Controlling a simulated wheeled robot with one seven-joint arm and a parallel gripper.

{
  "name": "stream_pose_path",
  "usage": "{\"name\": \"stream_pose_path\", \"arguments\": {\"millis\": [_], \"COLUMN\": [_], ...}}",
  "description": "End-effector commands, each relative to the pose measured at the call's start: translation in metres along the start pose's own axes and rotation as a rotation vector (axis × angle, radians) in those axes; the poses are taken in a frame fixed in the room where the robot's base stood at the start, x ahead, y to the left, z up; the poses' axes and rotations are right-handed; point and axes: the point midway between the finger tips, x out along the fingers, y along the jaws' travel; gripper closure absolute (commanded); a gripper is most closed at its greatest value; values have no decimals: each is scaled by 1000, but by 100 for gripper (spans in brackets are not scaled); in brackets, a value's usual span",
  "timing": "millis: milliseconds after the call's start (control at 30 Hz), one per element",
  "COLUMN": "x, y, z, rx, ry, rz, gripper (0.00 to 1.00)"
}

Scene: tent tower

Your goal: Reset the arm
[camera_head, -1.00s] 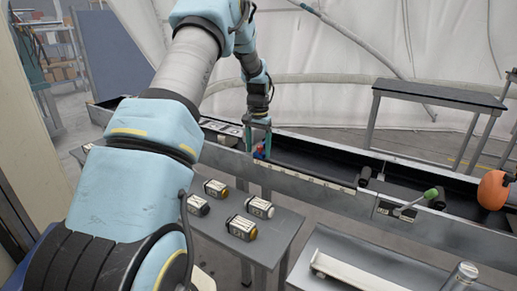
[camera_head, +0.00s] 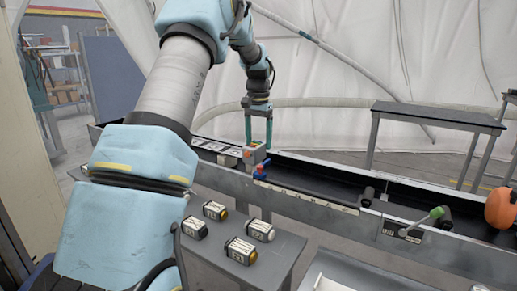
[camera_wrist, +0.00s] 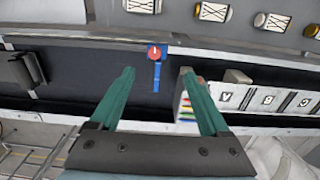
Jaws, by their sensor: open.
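My gripper (camera_head: 258,126) hangs from my blue arm above the long dark trough (camera_head: 315,178). Its two green fingers are apart in the wrist view (camera_wrist: 160,95), with nothing held between them. A blue piece with a red knob (camera_head: 262,169) sits at the trough's near edge, just below the gripper; the wrist view shows it (camera_wrist: 155,68) beyond the fingertips. A small white box with coloured stripes (camera_head: 252,154) is by the fingers in the head view. In the wrist view this box (camera_wrist: 186,105) is partly hidden behind the right finger.
Several white-and-black canisters (camera_head: 241,250) stand on a grey side table (camera_head: 277,254) in front of the trough. A green-knobbed lever (camera_head: 424,221) and an orange round object (camera_head: 500,208) are at the right. A dark table (camera_head: 438,116) stands behind. Lettered white tiles (camera_wrist: 258,98) lie along the trough.

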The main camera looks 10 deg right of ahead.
Motion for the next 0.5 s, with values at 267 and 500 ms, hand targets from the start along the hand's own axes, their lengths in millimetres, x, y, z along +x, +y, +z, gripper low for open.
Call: {"name": "stream_pose_path", "arguments": {"millis": [267, 500], "x": [-1, 1], "y": [0, -10], "z": [1, 48], "rx": [-1, -96], "ry": [0, 20], "rz": [0, -7], "gripper": [20, 20]}}
